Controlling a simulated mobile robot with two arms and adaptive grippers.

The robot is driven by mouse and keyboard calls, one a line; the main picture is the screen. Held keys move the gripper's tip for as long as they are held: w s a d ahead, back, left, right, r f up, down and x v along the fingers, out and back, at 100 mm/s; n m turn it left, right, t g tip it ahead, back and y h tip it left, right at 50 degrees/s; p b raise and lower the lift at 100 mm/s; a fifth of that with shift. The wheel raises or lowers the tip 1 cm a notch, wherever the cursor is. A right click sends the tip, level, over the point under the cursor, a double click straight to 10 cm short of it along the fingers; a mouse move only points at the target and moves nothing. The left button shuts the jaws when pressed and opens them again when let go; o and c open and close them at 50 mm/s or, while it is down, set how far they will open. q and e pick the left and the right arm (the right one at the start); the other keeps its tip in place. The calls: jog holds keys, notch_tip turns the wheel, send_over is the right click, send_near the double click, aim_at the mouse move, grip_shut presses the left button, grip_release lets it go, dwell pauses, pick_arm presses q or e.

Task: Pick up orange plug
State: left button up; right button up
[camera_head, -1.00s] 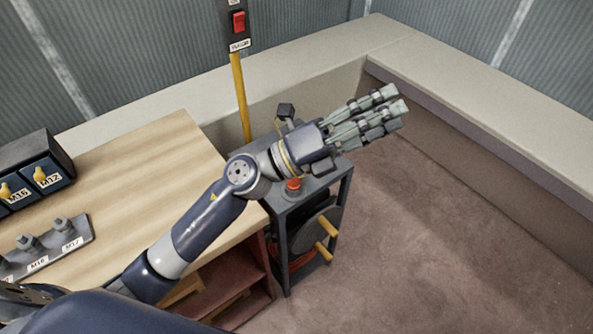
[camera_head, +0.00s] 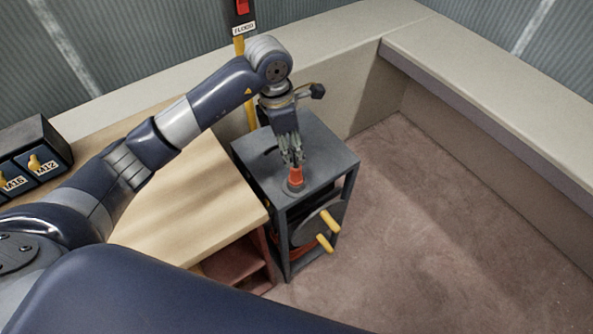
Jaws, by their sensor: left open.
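The orange plug (camera_head: 296,178) stands upright in a round dark holder on top of a dark grey metal stand. My left gripper (camera_head: 292,160) points down right over the plug, its fingertips at the plug's upper end. The left gripper is open; the fingers look close to the plug, and I cannot tell whether they touch it. The fingers partly hide the plug's top. My right gripper is not in view.
The dark stand (camera_head: 332,158) has a reel with yellow handles (camera_head: 325,243) on its front. A wooden workbench (camera_head: 190,215) stands to its left, with labelled bins (camera_head: 33,160) at the far left. Carpet floor at right is clear.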

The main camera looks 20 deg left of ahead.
aim_at(294, 163)
pick_arm(q)
jog(key=f, duration=0.3)
jog(key=shift+d+f+p, duration=0.1)
jog(key=shift+d+p, duration=0.2)
jog(key=f, duration=0.1)
jog(key=f+p, duration=0.1)
jog(key=f, duration=0.1)
jog(key=f+p, duration=0.1)
jog(key=shift+s+d+f, duration=0.25)
jog(key=shift+d+f, duration=0.05)
jog(key=shift+d, duration=0.05)
jog(key=shift+w+f, duration=0.1)
jog(key=shift+f, duration=0.3)
jog(key=shift+c, duration=0.6)
grip_shut()
